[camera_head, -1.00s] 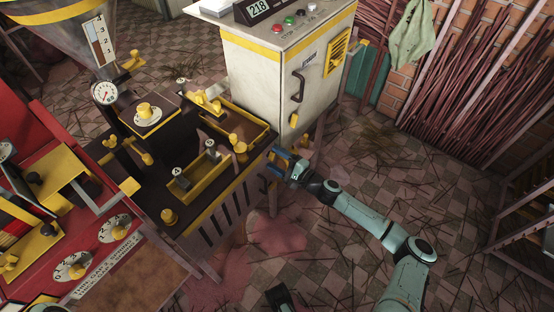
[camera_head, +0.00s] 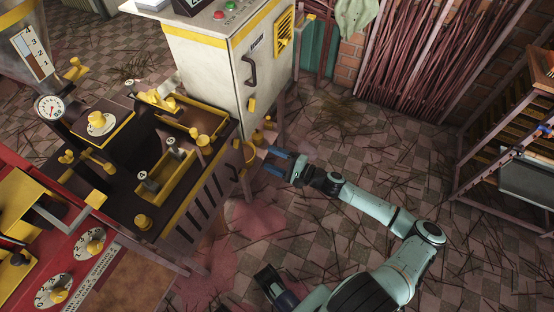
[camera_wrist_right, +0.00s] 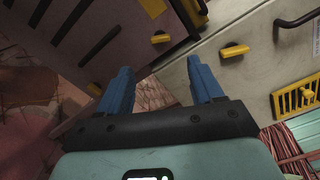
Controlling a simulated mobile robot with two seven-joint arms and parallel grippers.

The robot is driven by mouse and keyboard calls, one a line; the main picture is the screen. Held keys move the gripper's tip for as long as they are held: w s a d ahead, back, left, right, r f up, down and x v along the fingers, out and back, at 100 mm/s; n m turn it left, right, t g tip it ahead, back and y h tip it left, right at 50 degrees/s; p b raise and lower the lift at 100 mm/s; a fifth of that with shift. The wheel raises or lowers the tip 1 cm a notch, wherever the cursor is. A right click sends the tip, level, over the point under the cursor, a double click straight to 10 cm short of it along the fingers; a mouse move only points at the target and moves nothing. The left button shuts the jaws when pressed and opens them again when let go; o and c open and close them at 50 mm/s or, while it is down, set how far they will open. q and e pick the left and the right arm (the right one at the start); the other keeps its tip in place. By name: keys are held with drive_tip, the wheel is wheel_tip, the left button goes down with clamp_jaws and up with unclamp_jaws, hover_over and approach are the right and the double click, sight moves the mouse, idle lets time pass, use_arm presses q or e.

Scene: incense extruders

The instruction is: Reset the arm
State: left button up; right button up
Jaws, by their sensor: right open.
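My right gripper (camera_head: 272,160) is open and empty, with blue fingers, in the head view. It is just right of the dark machine bench (camera_head: 200,205), near a yellow curved part (camera_head: 250,152) on its side, with a small gap between them in the picture. In the right wrist view my right gripper (camera_wrist_right: 162,84) shows both blue fingers spread with nothing between them. A dark part with some blue at the bottom edge of the head view may be my left gripper (camera_head: 268,282); its jaws cannot be made out.
A pale control cabinet (camera_head: 207,75) stands behind the bench. A red panel with dials (camera_head: 92,262) is at lower left. A shelf rack (camera_head: 510,130) stands at right, and bundled sticks (camera_head: 440,45) lean at the back. The tiled floor (camera_head: 350,150) between is open, strewn with thin sticks.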

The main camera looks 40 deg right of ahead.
drive_tip(key=shift+s+d, duration=0.2)
drive_tip(key=shift+s, duration=0.3)
